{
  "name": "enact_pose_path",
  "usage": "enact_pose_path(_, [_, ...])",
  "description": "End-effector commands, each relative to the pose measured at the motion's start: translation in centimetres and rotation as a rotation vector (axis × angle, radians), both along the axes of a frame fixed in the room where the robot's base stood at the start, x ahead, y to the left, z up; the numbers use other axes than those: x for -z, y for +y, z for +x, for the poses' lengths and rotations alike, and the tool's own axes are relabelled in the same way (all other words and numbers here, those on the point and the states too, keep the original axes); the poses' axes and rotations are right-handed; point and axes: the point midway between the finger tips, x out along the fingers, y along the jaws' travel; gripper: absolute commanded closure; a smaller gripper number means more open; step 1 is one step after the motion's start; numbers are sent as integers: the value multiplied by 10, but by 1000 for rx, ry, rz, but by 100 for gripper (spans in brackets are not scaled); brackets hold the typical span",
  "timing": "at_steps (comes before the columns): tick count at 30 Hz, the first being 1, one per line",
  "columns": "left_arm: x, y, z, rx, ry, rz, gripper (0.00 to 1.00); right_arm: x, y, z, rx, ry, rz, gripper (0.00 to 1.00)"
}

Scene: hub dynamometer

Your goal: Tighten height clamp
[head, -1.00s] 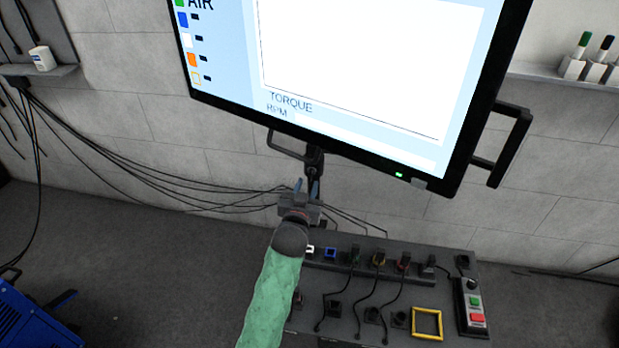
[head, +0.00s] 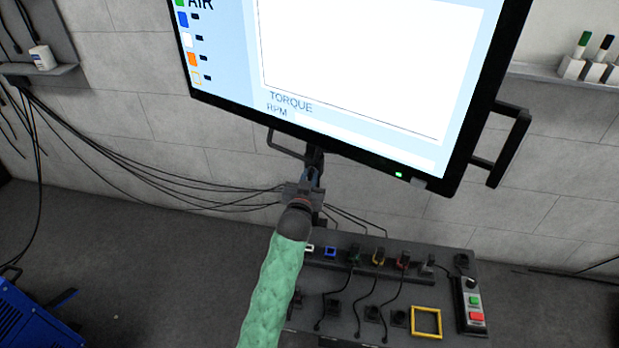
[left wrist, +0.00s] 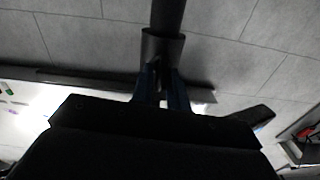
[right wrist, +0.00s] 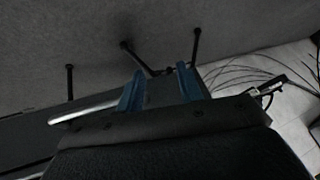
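The height clamp (left wrist: 162,46) is a dark collar on the black monitor post, seen at top middle in the left wrist view. My left gripper (head: 316,178) reaches up to the post below the monitor in the head view. In the left wrist view its blue fingers (left wrist: 161,78) stand close together at the clamp, with a narrow dark part between their tips. They look closed on that part, though contact is hard to see. My right gripper (right wrist: 160,72) is outside the head view. Its blue fingers are wide apart and hold nothing.
The large monitor (head: 350,70) hangs just above my left gripper. A dark panel (head: 450,247) with plugs, cables and buttons lies below right. Cables (head: 140,172) run to the left wall. A blue machine (head: 30,318) stands at lower left.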

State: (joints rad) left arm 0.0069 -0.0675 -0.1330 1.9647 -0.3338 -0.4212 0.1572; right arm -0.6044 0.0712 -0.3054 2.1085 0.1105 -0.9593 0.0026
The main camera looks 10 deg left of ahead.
Motion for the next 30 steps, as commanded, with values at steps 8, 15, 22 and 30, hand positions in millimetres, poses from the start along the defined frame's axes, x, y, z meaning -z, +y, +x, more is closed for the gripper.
enact_pose_path(8, [-1,0,0,1,2,54,100,-22,-2,1,-5,14,-5,64])
enact_pose_path(15, [-3,-1,0,2,1,210,100,-85,-6,-2,-25,55,-15,64])
enact_pose_path(22, [-2,-2,0,2,2,423,100,-152,-14,-15,-47,111,-30,64])
enact_pose_path(30, [-1,-3,0,2,1,681,100,-169,-36,-21,-31,166,-83,64])
